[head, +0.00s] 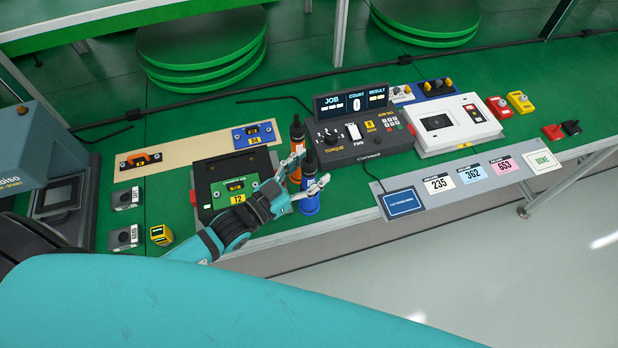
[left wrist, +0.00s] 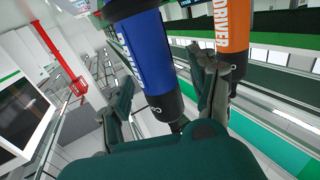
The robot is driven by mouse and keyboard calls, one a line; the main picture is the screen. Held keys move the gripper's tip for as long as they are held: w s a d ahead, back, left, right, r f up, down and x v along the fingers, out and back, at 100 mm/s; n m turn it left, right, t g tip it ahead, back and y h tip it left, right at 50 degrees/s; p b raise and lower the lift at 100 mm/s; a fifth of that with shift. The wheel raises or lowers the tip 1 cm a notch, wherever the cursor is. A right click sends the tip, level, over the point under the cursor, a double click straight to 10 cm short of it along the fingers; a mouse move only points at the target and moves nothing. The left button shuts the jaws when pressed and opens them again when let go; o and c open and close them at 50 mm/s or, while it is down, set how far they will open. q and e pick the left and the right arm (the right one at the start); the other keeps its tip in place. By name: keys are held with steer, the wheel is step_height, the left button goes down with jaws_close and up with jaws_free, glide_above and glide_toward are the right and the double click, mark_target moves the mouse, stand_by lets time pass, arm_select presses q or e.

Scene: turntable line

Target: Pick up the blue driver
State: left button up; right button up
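The blue driver (head: 310,199) stands upright on the green bench near its front edge, with a black upper part and a blue lower body. The orange driver (head: 297,146) stands just behind it. My left gripper (head: 311,172) is at the blue driver with its fingers spread, one on each side. In the left wrist view, the blue driver (left wrist: 144,55) lies between the two open fingers (left wrist: 165,100), with a gap visible on the left-finger side. Contact on the other side cannot be told. The orange driver (left wrist: 222,35) shows beyond the right finger. My right gripper is not in view.
A dark fixture with a green plate (head: 234,166) lies left of the drivers. A torque controller (head: 357,130) and a white tester (head: 452,124) stand to the right. A grey label strip (head: 459,180) runs along the front edge. Orange and blue parts lie on a tan board (head: 197,149).

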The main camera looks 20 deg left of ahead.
mark_target(309, 151)
arm_select(q)
steer(key=c, duration=1.1)
jaws_close()
steer(key=shift+r, duration=0.2)
steer(key=shift+r, duration=0.25)
step_height(309, 151, up, 8)
steer(key=shift+r+b, duration=0.1)
steer(key=shift+b, duration=0.2)
steer(key=shift+r, duration=0.55)
